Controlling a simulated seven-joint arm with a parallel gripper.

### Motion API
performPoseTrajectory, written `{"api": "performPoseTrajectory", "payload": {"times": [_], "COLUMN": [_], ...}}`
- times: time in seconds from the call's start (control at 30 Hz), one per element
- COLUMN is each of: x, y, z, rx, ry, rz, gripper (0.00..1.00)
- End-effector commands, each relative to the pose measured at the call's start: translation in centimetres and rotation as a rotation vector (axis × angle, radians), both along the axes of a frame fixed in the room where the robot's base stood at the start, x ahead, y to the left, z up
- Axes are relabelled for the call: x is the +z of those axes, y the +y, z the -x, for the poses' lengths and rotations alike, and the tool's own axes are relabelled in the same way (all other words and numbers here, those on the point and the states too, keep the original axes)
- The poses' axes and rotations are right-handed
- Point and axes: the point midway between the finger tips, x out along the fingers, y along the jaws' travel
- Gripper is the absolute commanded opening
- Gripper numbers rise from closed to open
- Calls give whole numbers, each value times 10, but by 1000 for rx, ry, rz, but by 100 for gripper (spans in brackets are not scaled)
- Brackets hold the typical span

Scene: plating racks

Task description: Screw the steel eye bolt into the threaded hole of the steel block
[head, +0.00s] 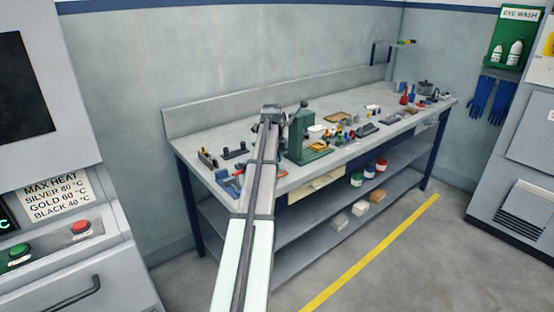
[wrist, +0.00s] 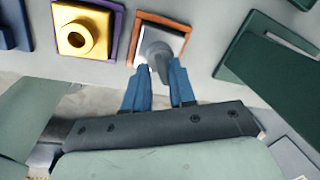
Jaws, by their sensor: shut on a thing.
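In the wrist view, my gripper (wrist: 159,70) has blue fingers shut on a grey piece, which looks like the steel eye bolt (wrist: 156,53). The piece stands over the steel block (wrist: 176,41), a pale square top with an orange-brown border. Whether the bolt's thread is inside the hole cannot be seen, because the bolt and fingers cover it. In the head view my own arm hides the gripper, the bolt and the block.
A yellow block with a round raised hole (wrist: 73,40) on a purple base sits left of the steel block. A dark green machine base (wrist: 265,62) is close on the right. The green press (head: 299,135) stands on the workbench (head: 190,118), with many small items farther right.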

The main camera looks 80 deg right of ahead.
Motion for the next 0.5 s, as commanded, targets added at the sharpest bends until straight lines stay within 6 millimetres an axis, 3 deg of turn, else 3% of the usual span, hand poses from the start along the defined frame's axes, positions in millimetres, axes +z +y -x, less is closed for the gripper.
{"api": "performPoseTrajectory", "payload": {"times": [0.03,0.23,0.5], "x": [-6,-6,-6], "y": [2,2,2], "z": [-8,-9,-9], "rx": [-39,-187,-219], "ry": [-12,-12,-12], "rz": [-10,-8,-7], "gripper": [0,0,0]}}
